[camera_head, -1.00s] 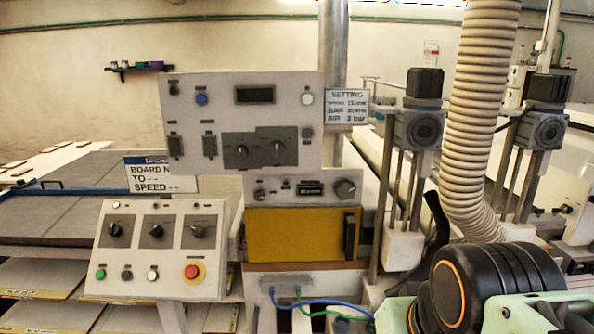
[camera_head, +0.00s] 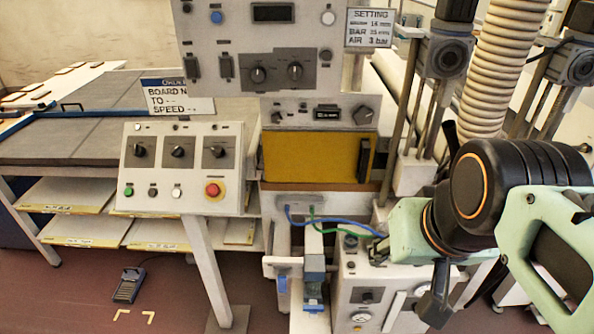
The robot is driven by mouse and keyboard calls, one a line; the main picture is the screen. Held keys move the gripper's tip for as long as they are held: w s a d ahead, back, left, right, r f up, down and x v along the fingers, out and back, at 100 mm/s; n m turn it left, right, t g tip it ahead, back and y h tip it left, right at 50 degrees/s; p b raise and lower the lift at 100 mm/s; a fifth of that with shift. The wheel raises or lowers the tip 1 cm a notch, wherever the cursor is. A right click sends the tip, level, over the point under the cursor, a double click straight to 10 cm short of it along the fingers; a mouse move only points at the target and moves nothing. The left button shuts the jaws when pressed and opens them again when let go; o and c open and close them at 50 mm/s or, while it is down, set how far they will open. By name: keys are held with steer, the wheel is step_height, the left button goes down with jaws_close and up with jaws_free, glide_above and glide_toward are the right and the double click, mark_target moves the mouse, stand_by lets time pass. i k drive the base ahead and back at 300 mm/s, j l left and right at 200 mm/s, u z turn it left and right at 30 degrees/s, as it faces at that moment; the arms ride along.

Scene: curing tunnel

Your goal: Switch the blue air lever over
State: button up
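A white cabinet (camera_head: 352,268) with gauges and knobs stands right of the lever. Blue and green hoses (camera_head: 335,220) loop above. A sloped control box (camera_head: 185,190) with a red button stands left on a leg (camera_head: 208,275). A foot pedal (camera_head: 129,285) lies on the open red floor.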

mark_target(282, 286)
steer(key=k+j+u, duration=0.1)
steer(key=u, duration=0.2)
steer(key=j+u, duration=0.1)
steer(key=u, duration=0.15)
steer(key=l+u, duration=0.2)
steer(key=j+z, duration=0.15)
steer(key=i, duration=0.3)
